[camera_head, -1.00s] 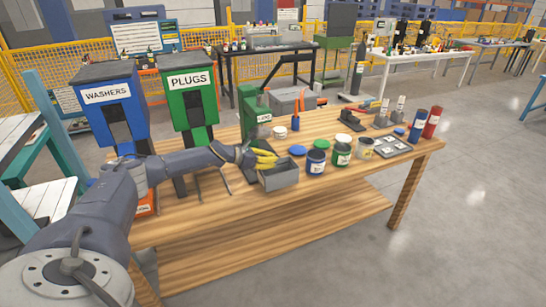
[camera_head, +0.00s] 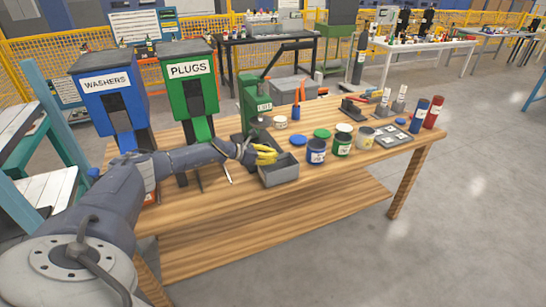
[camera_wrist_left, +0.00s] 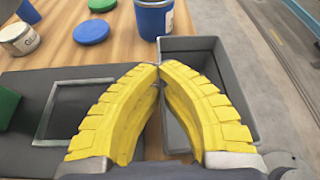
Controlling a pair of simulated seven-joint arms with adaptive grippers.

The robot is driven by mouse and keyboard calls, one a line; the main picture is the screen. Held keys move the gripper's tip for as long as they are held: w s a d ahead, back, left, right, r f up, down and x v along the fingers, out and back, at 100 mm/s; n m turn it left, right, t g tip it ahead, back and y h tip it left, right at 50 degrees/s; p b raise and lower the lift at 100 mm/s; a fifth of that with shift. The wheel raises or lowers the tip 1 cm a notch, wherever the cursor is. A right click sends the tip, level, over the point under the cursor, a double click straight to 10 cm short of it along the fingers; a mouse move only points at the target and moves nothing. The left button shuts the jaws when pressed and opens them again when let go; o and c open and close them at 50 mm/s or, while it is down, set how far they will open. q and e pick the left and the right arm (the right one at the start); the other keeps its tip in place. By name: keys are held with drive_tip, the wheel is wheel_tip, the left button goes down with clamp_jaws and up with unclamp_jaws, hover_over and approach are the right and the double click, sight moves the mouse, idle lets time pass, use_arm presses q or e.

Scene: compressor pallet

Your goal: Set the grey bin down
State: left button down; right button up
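The grey bin (camera_head: 279,176) is an open rectangular box at the table's front edge, right of the black base plate under the green machine. In the left wrist view the bin (camera_wrist_left: 240,130) is at the right, with its left wall running between my fingers. My left gripper (camera_head: 266,156) has yellow ribbed fingers closed at the bin's left wall; in the left wrist view the fingertips (camera_wrist_left: 160,72) meet there, one finger on each side. The bin looks upright and empty where visible. Its underside is hidden, so I cannot tell whether it touches the table. My right gripper is not in view.
The green machine (camera_head: 252,100) rises behind my gripper.

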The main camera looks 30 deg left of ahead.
use_arm(q)
drive_tip(key=shift+f, duration=0.55)
drive_tip(key=c, duration=1.5)
unclamp_jaws()
drive_tip(key=shift+s, duration=0.1)
